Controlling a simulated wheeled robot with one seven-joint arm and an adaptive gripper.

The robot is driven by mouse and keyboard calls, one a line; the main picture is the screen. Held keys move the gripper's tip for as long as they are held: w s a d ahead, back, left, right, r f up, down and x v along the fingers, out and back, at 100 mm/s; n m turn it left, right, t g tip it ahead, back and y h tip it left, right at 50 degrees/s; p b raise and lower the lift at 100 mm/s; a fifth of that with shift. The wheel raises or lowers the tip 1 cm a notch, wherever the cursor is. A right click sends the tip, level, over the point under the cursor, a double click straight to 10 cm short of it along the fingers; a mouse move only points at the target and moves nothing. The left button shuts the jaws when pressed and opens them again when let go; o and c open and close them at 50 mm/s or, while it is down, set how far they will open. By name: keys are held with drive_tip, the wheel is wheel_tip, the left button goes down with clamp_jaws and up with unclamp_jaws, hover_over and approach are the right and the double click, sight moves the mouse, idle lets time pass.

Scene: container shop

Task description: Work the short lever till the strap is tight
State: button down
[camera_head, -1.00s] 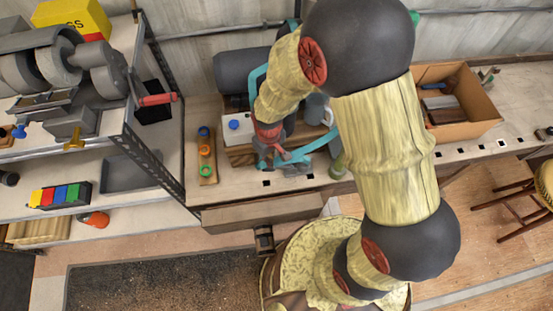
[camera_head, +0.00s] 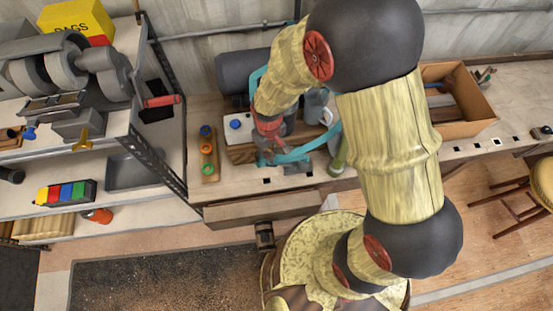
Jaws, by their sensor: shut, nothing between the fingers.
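A teal strap (camera_head: 326,139) runs in a loose curve at the back of the bench, around and beside a wooden block (camera_head: 241,154). Part of it also shows left of my forearm, near a dark grey roll. My gripper (camera_head: 268,157) points down at the front of the block, next to the strap's lower end. Its fingers are small here and shut, with nothing held. A small grey metal part (camera_head: 297,167) lies by the strap just right of my gripper. The short lever cannot be made out clearly; my wrist and gripper cover part of this spot.
A wooden strip with coloured rings (camera_head: 208,155) lies left of the block. A grey jug (camera_head: 316,106) and a green cylinder (camera_head: 338,158) stand close on the right. A cardboard box (camera_head: 474,123) sits farther right. A metal shelf (camera_head: 150,157) bounds the left.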

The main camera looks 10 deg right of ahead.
drive_tip(key=shift+f, duration=0.1)
drive_tip(key=shift+f+b, duration=2.05)
drive_tip(key=shift+f, duration=1.05)
drive_tip(key=shift+r+p, duration=2.45)
drive_tip(key=shift+r, duration=0.8)
drive_tip(key=shift+f, duration=0.1)
drive_tip(key=shift+p, duration=0.35)
